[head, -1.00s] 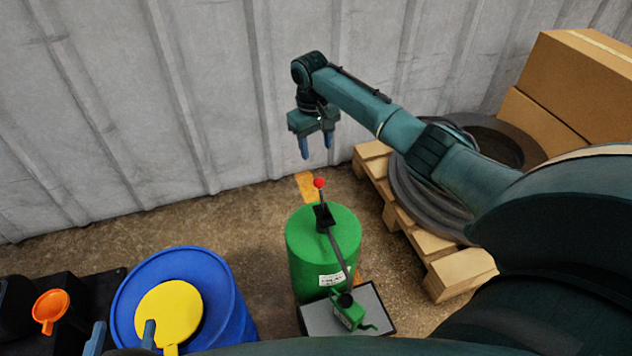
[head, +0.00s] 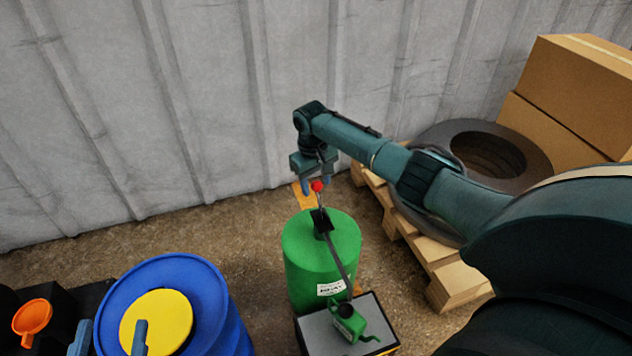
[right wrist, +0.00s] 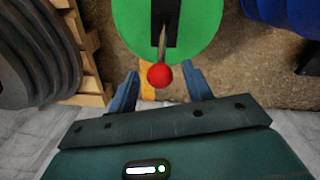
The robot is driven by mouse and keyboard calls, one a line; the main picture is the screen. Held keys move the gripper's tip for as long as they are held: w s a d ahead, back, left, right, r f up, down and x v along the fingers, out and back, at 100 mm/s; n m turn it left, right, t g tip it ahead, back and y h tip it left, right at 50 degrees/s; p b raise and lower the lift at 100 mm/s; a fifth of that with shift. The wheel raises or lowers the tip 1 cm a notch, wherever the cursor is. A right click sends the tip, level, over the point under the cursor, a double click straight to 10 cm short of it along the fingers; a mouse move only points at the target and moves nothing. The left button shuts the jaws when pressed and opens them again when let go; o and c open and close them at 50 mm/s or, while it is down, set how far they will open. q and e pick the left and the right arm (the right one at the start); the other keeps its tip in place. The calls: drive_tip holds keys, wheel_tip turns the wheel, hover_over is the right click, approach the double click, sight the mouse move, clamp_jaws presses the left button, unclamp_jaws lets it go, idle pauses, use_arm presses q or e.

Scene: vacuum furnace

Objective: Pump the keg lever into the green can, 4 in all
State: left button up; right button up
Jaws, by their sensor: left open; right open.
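A green keg (head: 320,262) stands on the floor near the wall. Its dark pump lever ends in a red knob (head: 317,185); the knob also shows in the right wrist view (right wrist: 159,76). A dark spout runs from the keg top toward a small green can (head: 348,322) on a grey-topped stand (head: 376,325). My right gripper (head: 316,189) is open at the red knob, its fingers on either side in the right wrist view (right wrist: 160,88); I see gaps beside the knob. My left gripper (head: 111,342) is open, partly cut off at the lower left, over the blue barrel.
A blue barrel (head: 213,300) with a yellow top (head: 158,312) stands left of the keg, beside an orange funnel (head: 33,316). A ribbed wall (head: 200,90) is behind.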

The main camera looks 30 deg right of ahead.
drive_tip(key=shift+c, duration=0.4)
clamp_jaws()
